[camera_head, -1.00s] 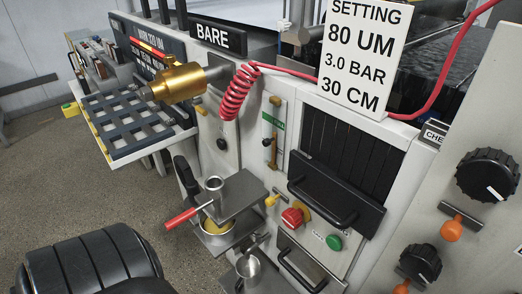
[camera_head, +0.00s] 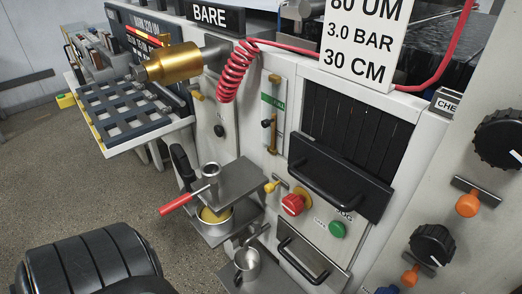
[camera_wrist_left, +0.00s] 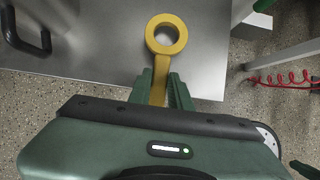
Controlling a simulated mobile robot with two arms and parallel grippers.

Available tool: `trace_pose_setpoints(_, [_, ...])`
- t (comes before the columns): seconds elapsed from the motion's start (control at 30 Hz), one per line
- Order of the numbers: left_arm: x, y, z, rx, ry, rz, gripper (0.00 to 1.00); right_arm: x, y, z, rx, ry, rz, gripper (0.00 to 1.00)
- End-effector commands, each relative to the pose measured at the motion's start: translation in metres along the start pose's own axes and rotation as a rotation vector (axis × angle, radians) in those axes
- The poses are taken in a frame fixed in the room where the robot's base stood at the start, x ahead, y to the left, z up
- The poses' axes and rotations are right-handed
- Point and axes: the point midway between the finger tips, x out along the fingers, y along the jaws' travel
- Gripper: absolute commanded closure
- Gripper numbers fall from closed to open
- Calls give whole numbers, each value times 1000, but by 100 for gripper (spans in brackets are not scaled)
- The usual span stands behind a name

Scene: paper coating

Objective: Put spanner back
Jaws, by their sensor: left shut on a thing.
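The yellow spanner (camera_wrist_left: 158,92) shows in the left wrist view, its round ring end pointing up and away from the hand. My left gripper (camera_wrist_left: 161,86) is shut on its shaft, with a green finger on each side. The spanner is over a plain grey metal surface (camera_wrist_left: 105,62); I cannot tell the gap between them. The spanner and left fingers do not show in the head view. My right gripper is in neither view.
In the head view, a slotted rack (camera_head: 120,112) stands at left. A red-handled tool (camera_head: 186,200) rests at a small cup above a shelf. A black handled drawer (camera_head: 338,178), red knob (camera_head: 296,203) and green button (camera_head: 337,229) are on the machine front.

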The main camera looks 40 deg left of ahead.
Motion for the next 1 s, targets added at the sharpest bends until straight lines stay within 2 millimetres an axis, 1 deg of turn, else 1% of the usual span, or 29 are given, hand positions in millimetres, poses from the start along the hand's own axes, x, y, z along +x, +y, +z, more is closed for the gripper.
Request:
trace_pose_setpoints(0.5, [10,0,-6,0,0,-1,100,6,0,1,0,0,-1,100])
trace_pose_setpoints(0.53, [9,0,-5,0,0,-1,75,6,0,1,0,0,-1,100])
trace_pose_setpoints(0.57, [9,0,-5,0,0,-1,67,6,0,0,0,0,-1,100])
trace_pose_setpoints(0.6, [9,0,-5,0,0,-1,56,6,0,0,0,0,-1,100])
trace_pose_setpoints(0.9, [9,0,-5,0,1,0,55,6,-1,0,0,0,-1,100])
trace_pose_setpoints(1.0, [3,0,-5,1,1,0,55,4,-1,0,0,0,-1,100])
